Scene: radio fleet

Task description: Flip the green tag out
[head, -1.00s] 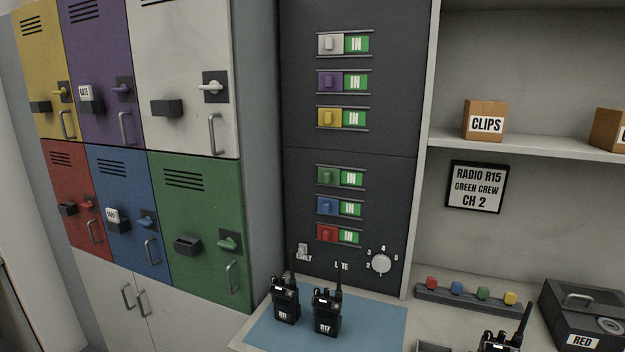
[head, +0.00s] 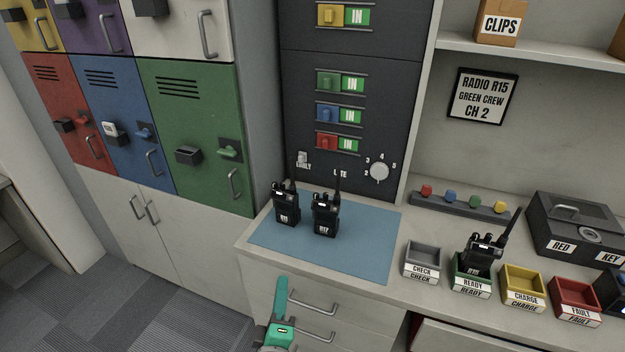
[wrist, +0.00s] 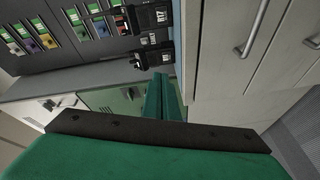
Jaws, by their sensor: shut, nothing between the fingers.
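The green tag (head: 327,82) is a green slider on a rail in the dark wall panel, with a green "IN" label (head: 352,84) showing to its right. It is the top one of the lower group, above the blue tag (head: 326,112) and red tag (head: 326,142). My gripper (head: 282,284) is green and shut, with nothing held. It is low in front of the counter's drawers, well below and apart from the tag. In the wrist view my shut fingers (wrist: 163,100) point towards the lockers and panel.
Two radios (head: 286,203) (head: 325,215) stand on a blue mat (head: 372,245) below the panel. Labelled trays, including a yellow one (head: 523,288), line the counter at right. Coloured lockers (head: 190,135) stand at left. The floor (head: 120,300) at lower left is clear.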

